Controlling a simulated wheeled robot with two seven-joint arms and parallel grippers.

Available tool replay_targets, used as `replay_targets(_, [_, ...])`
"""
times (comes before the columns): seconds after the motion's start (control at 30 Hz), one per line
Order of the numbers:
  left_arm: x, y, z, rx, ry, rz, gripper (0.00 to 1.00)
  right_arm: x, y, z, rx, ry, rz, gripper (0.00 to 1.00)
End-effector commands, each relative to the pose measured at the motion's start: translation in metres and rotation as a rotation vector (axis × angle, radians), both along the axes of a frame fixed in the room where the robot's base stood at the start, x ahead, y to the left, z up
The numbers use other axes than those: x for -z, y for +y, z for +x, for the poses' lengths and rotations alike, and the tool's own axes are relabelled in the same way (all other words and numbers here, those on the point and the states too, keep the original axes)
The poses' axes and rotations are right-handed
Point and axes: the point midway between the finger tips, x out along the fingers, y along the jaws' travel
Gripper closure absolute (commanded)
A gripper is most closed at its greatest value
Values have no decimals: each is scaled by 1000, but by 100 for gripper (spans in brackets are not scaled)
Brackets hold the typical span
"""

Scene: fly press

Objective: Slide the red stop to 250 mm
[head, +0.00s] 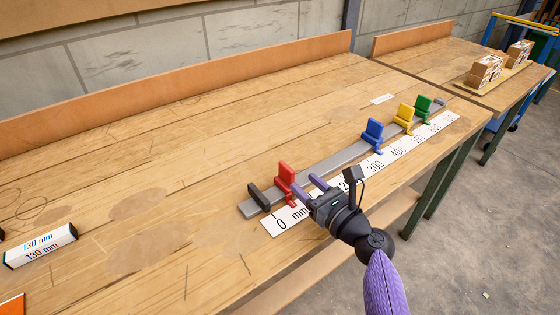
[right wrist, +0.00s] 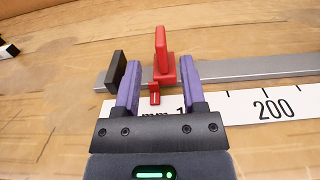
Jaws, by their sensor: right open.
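The red stop (head: 286,181) stands upright on a grey rail (head: 333,161) near the rail's left end. In the right wrist view the red stop (right wrist: 161,50) has a small red pointer hanging over the white scale strip (right wrist: 245,108), just left of a partly hidden label starting with 1. My right gripper (head: 303,182) is open, its purple fingers reaching in from the front. In the wrist view the fingers flank the red stop, the right one very close to it; contact cannot be told. The scale's 200 mark shows well to the right. My left gripper is not in view.
A black end block (head: 259,197) sits left of the red stop. Blue (head: 373,134), yellow (head: 404,117) and green (head: 422,106) stops stand farther right on the rail. The rail between red and blue is free. A white 130 mm block (head: 40,246) lies far left.

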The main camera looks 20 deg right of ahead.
Motion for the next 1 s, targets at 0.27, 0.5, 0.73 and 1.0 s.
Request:
replay_targets(0.27, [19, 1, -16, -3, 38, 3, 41, 4, 20, 54, -2, 1, 0, 47])
replay_targets(0.5, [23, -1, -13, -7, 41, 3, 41, 1, 25, 69, 0, 2, -1, 47])
replay_targets(0.73, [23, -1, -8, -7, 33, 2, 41, 1, 25, 69, 0, 2, -2, 56])
replay_targets(1.0, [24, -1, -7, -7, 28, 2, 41, 1, 25, 69, 0, 2, -2, 100])
